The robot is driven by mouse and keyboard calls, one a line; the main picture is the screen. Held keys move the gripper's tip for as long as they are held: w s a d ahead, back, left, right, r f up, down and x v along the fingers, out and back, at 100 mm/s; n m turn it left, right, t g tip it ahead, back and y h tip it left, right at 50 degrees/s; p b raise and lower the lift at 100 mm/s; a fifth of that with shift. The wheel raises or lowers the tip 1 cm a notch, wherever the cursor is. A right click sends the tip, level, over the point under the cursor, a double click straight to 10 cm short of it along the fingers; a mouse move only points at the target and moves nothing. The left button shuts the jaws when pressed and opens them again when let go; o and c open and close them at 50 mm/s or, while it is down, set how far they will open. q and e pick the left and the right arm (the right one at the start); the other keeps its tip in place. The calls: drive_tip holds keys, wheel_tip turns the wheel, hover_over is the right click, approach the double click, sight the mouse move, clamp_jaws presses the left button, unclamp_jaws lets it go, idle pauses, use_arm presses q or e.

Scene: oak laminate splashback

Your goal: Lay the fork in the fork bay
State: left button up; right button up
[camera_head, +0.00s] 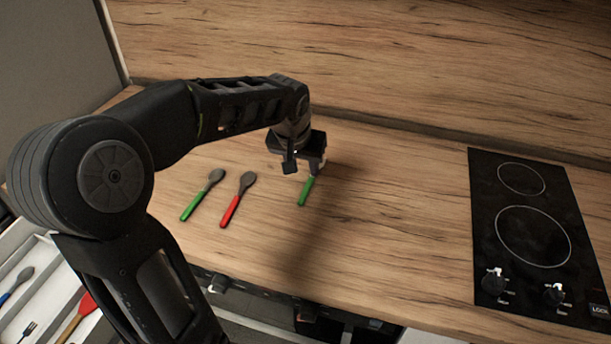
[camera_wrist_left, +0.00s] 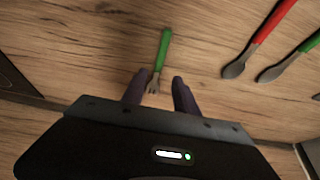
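The fork has a green handle (camera_head: 307,191) and lies on the wooden counter; its grey tines are hidden behind my left gripper (camera_head: 303,169) in the head view. In the left wrist view the whole fork (camera_wrist_left: 164,51) shows, with its tines end between the two finger tips. My left gripper (camera_wrist_left: 160,91) is open, with gaps to both sides of the fork; its exact height above the counter is hard to tell. An open drawer with divided bays (camera_head: 48,262) is at the lower left, partly hidden by my arm. A small dark fork (camera_head: 28,330) lies in one bay.
A green-handled spoon (camera_head: 203,195) and a red-handled spoon (camera_head: 237,200) lie left of the fork. The drawer also holds a blue-handled spoon (camera_head: 17,284) and a red utensil (camera_head: 84,306). A black hob (camera_head: 515,225) is at right. Counter between is clear.

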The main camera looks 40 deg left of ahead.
use_arm(q)
drive_tip(key=v, duration=0.4)
drive_tip(key=shift+r, duration=0.25)
drive_tip(key=shift+o, duration=0.6)
drive_tip(key=shift+d, duration=0.1)
